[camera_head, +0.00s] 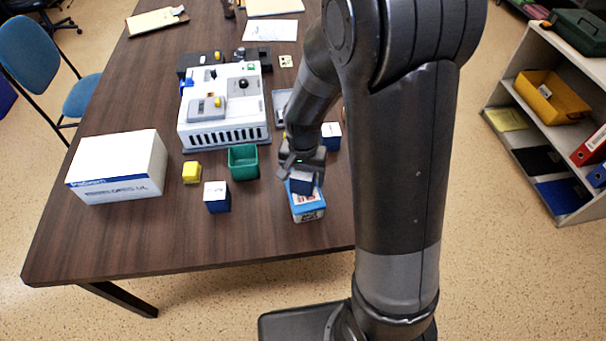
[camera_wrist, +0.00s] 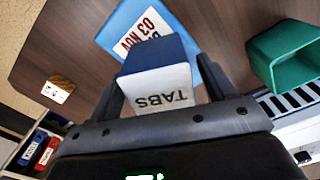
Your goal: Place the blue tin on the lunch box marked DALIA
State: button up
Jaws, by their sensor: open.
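Two similar blue tins with white lids stand nearby, one on the left (camera_head: 217,199) and one behind my gripper (camera_head: 331,136).
A green bin (camera_head: 243,162) and a small yellow box (camera_head: 191,173) stand left of the lunch box. A large white carton (camera_head: 118,168) and a white machine (camera_head: 222,105) stand farther away. The table's front edge is near the lunch box. Shelves (camera_head: 545,110) stand at right.

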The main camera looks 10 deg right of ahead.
notch_tip(320, 180, up, 11)
jog(key=shift+r, duration=0.1)
jog(key=s+d+r+n+t, duration=0.2)
jog(key=s+d+r, duration=0.1)
jog(key=s+r, duration=0.4)
jog(key=s+d+r+n+t, duration=0.2)
jog(key=s+d+r+t, duration=0.1)
jog(key=s+r, duration=0.4)
jog(key=shift+s+d+r+n+t, duration=0.3)
jog(key=shift+s+d, duration=0.2)
jog(key=shift+s, duration=0.5)
